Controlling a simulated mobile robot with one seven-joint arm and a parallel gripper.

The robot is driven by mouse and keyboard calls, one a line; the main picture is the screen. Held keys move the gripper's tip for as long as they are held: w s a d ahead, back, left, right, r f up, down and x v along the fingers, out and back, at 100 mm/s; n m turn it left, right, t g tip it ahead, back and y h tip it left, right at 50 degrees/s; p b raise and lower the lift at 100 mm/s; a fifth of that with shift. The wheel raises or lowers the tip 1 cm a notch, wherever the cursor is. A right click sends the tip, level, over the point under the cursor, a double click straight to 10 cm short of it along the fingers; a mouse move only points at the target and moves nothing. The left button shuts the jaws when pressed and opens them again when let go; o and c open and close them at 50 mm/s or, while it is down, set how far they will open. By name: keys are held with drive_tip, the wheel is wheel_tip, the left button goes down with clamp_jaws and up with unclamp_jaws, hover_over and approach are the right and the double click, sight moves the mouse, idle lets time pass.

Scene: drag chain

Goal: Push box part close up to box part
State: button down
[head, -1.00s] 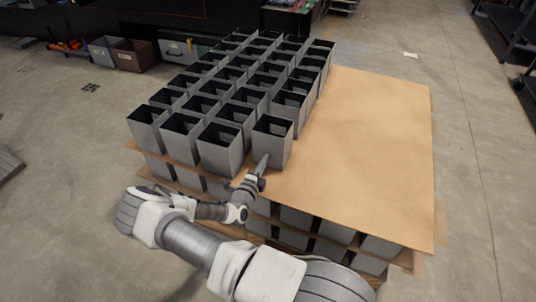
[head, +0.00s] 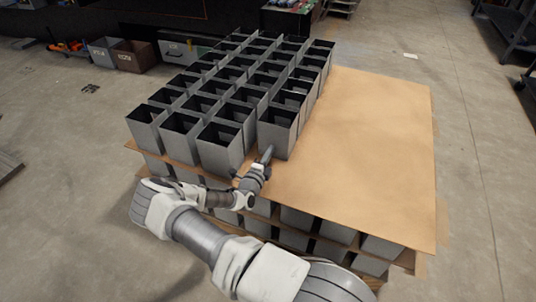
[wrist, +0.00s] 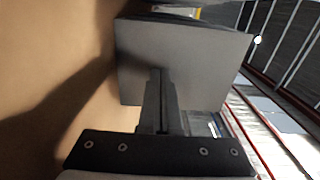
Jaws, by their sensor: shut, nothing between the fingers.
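A further box part (head: 290,98) stands close behind the first. My gripper (head: 266,155) is shut and empty, its tip at the near face of the first box part. In the wrist view the shut fingers (wrist: 160,85) overlap the box part's grey face (wrist: 185,60); they appear to touch it.
Several rows of box parts (head: 180,137) fill the left half of the cardboard sheet (head: 370,150). The right half of the sheet is bare. More boxes (head: 335,228) lie in the layer below.

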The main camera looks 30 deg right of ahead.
sight(274, 143)
drive_tip(key=shift+w+d+r, duration=0.15)
drive_tip(key=shift+w+d, duration=0.3)
drive_tip(key=shift+d, duration=0.05)
drive_tip(key=shift+w+d+b, duration=0.4)
drive_tip(key=shift+w+d, duration=0.1)
drive_tip(key=shift+d, duration=0.05)
drive_tip(key=shift+w+d+r, duration=0.25)
drive_tip(key=shift+w+d, duration=0.15)
drive_tip(key=shift+d, duration=0.1)
drive_tip(key=shift+b, duration=0.3)
drive_tip(key=shift+s+a+f+p, duration=0.25)
drive_tip(key=shift+s+a+p, duration=0.4)
drive_tip(key=shift+p, duration=0.2)
drive_tip(key=shift+p+v, duration=0.8)
drive_tip(key=shift+v, duration=1.55)
drive_tip(key=shift+a+f, duration=0.1)
drive_tip(key=shift+f, duration=0.05)
